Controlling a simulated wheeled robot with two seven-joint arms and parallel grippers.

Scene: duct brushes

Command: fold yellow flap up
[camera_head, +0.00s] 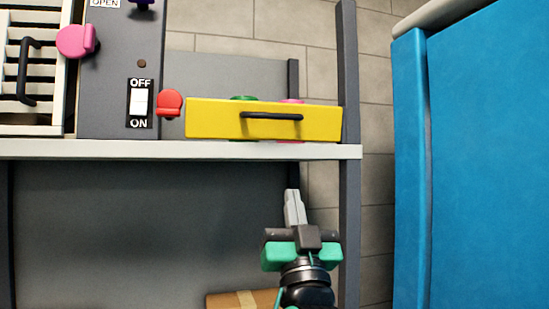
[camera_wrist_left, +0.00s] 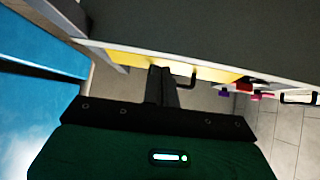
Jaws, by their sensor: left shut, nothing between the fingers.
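The yellow flap (camera_head: 215,119) is a wide panel with a black bar handle (camera_head: 272,116). It sits just above the right end of the pale shelf. My left gripper (camera_head: 292,200) is shut and empty, below the shelf edge and under the flap's right half, apart from it. In the left wrist view, the shut fingers (camera_wrist_left: 162,86) point toward the shelf's edge, with part of the yellow flap (camera_wrist_left: 205,73) and its handle (camera_wrist_left: 190,79) beyond them. Green and pink things behind the flap are mostly hidden by it. My right gripper is not in view.
The pale shelf (camera_head: 120,150) crosses the view, with a dark post (camera_head: 349,200) at its right. An ON/OFF switch (camera_head: 139,103), a red knob (camera_head: 170,102) and a pink knob (camera_head: 76,41) are left of the flap. A blue cabinet (camera_head: 480,160) stands right. A cardboard box (camera_head: 225,300) is below.

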